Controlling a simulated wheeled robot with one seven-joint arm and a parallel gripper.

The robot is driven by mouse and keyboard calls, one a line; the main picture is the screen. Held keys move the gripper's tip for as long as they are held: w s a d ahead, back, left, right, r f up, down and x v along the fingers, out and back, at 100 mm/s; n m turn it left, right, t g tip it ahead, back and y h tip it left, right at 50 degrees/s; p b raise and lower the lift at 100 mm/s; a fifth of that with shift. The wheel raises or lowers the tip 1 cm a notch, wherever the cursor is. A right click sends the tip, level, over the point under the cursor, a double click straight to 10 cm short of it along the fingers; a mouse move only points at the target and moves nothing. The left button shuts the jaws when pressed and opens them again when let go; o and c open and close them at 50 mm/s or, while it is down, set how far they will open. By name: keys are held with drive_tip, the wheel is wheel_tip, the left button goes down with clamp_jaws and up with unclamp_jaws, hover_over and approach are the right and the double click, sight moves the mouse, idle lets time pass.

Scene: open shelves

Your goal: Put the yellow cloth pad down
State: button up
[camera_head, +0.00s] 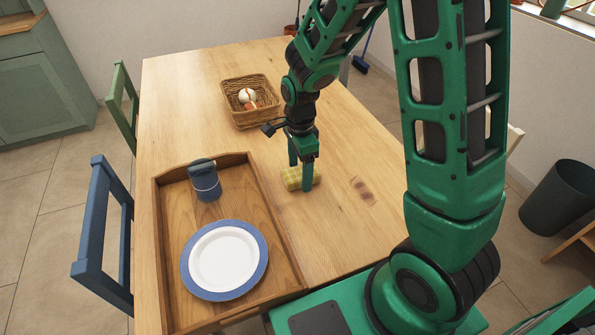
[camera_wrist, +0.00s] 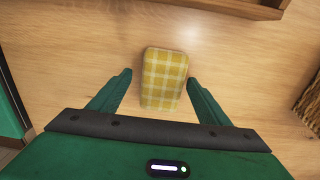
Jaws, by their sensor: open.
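The yellow cloth pad (camera_head: 292,179) has a checked pattern and lies on the wooden table (camera_head: 325,230), just right of the tray. In the wrist view the pad (camera_wrist: 164,80) lies between my two fingers, with a gap on each side. My gripper (camera_head: 300,178) points down over the pad, its fingers at either side of it. The gripper (camera_wrist: 160,85) is open and holds nothing. One finger partly hides the pad in the head view.
A wooden tray (camera_head: 272,235) holds a blue-rimmed plate (camera_head: 225,260) and a blue mug (camera_head: 206,184). A wicker basket (camera_head: 236,118) with a few items stands behind. Blue (camera_head: 95,230) and green (camera_head: 118,95) chairs flank the table's left side. The table right of the pad is clear.

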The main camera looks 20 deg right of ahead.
sight(299, 173)
wheel_tip(299, 173, up, 11)
drive_tip(key=shift+w, duration=0.2)
drive_tip(key=s+d+r+n, duration=0.3)
drive_tip(key=s+d, duration=0.3)
drive_tip(key=s+d+r+n, duration=0.2)
drive_tip(key=s+d+r, duration=0.1)
drive_tip(key=s+d, duration=0.3)
drive_tip(key=s+d+n, duration=0.3)
drive_tip(key=s, duration=0.3)
drive_tip(key=s+d+n, duration=0.3)
drive_tip(key=s, duration=0.4)
drive_tip(key=shift+s+r+n, duration=0.15)
drive_tip(key=shift+r+n, duration=0.15)
drive_tip(key=shift+w+f, duration=0.25)
drive_tip(key=shift+w, duration=0.35)
drive_tip(key=shift+o, duration=0.5)
